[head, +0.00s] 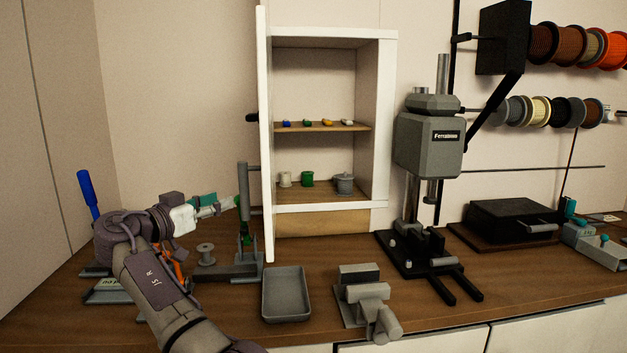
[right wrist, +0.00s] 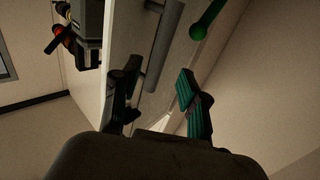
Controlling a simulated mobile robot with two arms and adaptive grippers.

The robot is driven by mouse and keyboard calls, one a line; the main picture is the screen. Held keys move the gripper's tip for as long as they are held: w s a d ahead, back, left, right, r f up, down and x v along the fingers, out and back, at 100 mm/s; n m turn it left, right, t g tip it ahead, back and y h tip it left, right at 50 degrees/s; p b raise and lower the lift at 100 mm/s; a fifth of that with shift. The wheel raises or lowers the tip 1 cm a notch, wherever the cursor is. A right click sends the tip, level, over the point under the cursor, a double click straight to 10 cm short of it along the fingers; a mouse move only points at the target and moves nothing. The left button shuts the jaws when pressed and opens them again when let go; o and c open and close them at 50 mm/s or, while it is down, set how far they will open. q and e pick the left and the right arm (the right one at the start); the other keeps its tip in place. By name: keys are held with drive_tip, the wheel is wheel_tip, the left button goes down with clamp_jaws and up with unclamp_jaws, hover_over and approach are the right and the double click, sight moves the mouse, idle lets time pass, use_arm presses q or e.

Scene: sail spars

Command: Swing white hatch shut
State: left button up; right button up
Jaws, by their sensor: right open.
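The white hatch (head: 265,110) stands swung open at the left side of the white cabinet (head: 385,120), seen nearly edge-on in the head view. Its grey bar handle (head: 242,185) is on the hatch's left face. The hatch (right wrist: 125,40) and handle (right wrist: 165,48) also show in the right wrist view. My right gripper (head: 234,203) is open just left of the handle. In the right wrist view its fingers (right wrist: 158,88) are spread, with the handle's near end between or just beyond them; I cannot tell whether they touch. My left gripper is out of view.
Inside the cabinet are small coloured items on a shelf (head: 320,126) and a lidded grey pot (head: 344,183) below. On the bench stand a grey tray (head: 287,294), a vise (head: 368,300), a spool (head: 206,254) and a drill press (head: 430,145).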

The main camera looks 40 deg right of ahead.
sight(243, 194)
drive_tip(key=p+x, duration=0.2)
drive_tip(key=x, duration=0.6)
drive_tip(key=shift+d+p, duration=0.1)
drive_tip(key=shift+p, duration=0.3)
drive_tip(key=shift+f, duration=0.1)
drive_tip(key=shift+c, duration=1.4)
clamp_jaws()
drive_tip(key=shift+s+d+f+b, duration=0.15)
drive_tip(key=shift+s+d+b, duration=0.1)
drive_tip(key=shift+b, duration=0.1)
use_arm(q)
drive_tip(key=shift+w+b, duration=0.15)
drive_tip(key=shift+b, duration=0.85)
use_arm(e)
drive_tip(key=s+d, duration=0.4)
drive_tip(key=d, duration=0.1)
drive_tip(key=shift+d, duration=0.25)
drive_tip(key=shift+s, duration=0.1)
